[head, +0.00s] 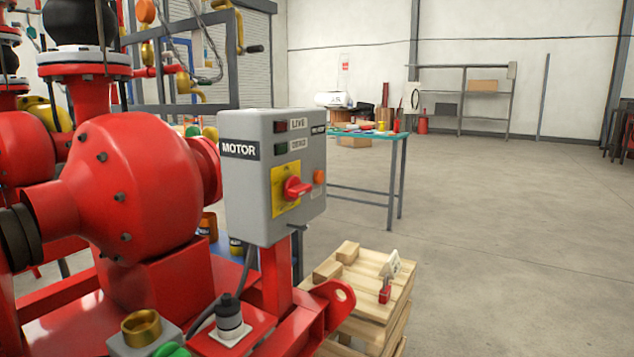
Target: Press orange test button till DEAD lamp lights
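The grey motor box (246,190) stands on a red post in the middle of the head view, with a MOTOR label on its left side. On its front, the orange test button (319,176) sits at the right edge. The DEAD lamp (280,147) is a dark green square beside its label and looks unlit. The LIVE lamp (280,126) above it is dark red and also looks unlit. A red rotary switch (297,188) sits on a yellow plate (280,204) left of the button. Neither of my grippers shows in this view.
A large red pump (130,180) fills the left side. A wooden pallet stack (375,290) with a red padlock (385,294) and a tag stands at the lower right of the box. A workbench (365,190) stands behind. The concrete floor to the right is clear.

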